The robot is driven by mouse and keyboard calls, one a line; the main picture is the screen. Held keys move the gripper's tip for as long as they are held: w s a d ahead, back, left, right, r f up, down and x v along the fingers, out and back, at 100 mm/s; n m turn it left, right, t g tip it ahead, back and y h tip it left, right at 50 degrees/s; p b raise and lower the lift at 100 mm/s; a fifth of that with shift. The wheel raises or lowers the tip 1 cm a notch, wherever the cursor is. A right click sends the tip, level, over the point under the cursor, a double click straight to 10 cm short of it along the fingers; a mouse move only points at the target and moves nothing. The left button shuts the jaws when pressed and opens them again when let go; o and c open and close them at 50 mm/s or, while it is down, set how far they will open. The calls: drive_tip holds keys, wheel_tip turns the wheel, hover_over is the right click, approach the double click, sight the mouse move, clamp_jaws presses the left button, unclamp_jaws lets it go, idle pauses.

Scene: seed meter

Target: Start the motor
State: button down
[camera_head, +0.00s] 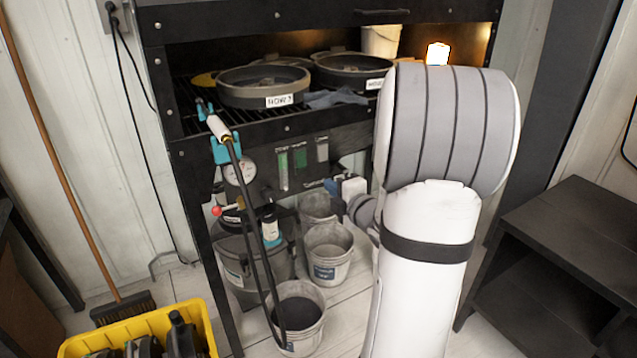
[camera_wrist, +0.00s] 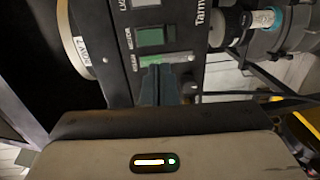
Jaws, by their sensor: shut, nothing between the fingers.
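A dark control panel (camera_wrist: 118,40) carries a row of elements with small labels, turned sideways in the wrist view. A dark green rectangle (camera_wrist: 153,37) beside a label that seems to read MOTOR is in the middle. A light grey one (camera_wrist: 143,3) is above it, and a bright green strip (camera_wrist: 178,58) is below. My gripper (camera_wrist: 158,70) is shut and empty, its fingertips in front of the bright green strip; I cannot tell whether they touch it. In the head view, the green rectangle (camera_head: 300,157) shows on the panel, while my arm hides most of the gripper.
A round gauge (camera_head: 240,168) and a hanging hose with a white-tipped wand (camera_head: 218,128) are left of the panel. Black pans (camera_head: 262,84) sit on the rack above. Grey buckets (camera_head: 329,254) stand below. A yellow crate (camera_head: 135,328) is at front left, a dark shelf (camera_head: 575,240) at right.

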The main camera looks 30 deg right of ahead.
sight(302, 166)
drive_tip(key=w, duration=0.4)
drive_tip(key=w+f, duration=0.1)
drive_tip(key=w, duration=0.7)
drive_tip(key=shift+w+a+f+b, duration=0.2)
drive_tip(key=shift+w+f+b, duration=0.1)
drive_tip(key=shift+w+f+b, duration=0.1)
drive_tip(key=shift+f+b, duration=0.25)
drive_tip(key=shift+b, duration=0.75)
drive_tip(key=shift+w+r+t, duration=0.1)
drive_tip(key=shift+r+t, duration=0.1)
drive_tip(key=shift+t, duration=0.1)
drive_tip(key=shift+r, duration=0.1)
